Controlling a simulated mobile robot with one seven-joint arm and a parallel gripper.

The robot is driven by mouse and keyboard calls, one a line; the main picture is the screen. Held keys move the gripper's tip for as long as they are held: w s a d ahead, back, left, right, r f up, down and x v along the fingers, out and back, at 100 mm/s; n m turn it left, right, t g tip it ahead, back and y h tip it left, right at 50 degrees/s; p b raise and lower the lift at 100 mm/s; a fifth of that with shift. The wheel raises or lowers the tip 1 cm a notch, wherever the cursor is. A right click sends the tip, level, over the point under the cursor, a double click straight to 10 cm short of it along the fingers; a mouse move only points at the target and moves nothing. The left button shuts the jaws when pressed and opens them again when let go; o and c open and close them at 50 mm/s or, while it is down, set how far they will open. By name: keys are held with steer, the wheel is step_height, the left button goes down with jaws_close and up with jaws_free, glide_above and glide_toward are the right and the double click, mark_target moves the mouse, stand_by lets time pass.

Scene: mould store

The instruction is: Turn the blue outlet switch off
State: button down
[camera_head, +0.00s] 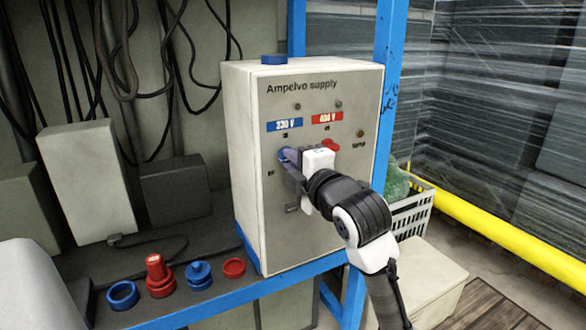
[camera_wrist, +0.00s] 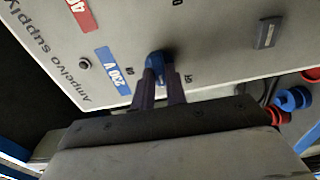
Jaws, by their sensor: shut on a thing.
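The blue outlet switch (camera_head: 286,154) is a small blue knob on the front of the Ampelvo supply box (camera_head: 255,210), below the blue 230 V label (camera_head: 285,125). My gripper (camera_head: 290,160) is at the panel with its jaws around the knob. In the wrist view the blue switch (camera_wrist: 156,64) sits between the two fingertips (camera_wrist: 157,80), which are shut on it. Part of the knob is hidden by the fingers. The small marks beside it are too blurred to read surely. A red switch (camera_head: 330,145) sits to the right, partly behind my gripper.
Blue and red round parts (camera_head: 199,275) lie on the bench left of the box. A blue post (camera_head: 388,80) rises right behind the box. A white crate (camera_head: 412,212) stands right of my arm. Cables (camera_head: 120,50) hang at the back left.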

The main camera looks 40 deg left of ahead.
steer(key=shift+n, duration=0.3)
steer(key=c, duration=1.4)
jaws_free()
steer(key=shift+c, duration=0.2)
steer(key=shift+d, duration=0.1)
steer(key=v, duration=1.3)
steer(key=shift+s+d, duration=0.2)
steer(key=shift+d, duration=0.1)
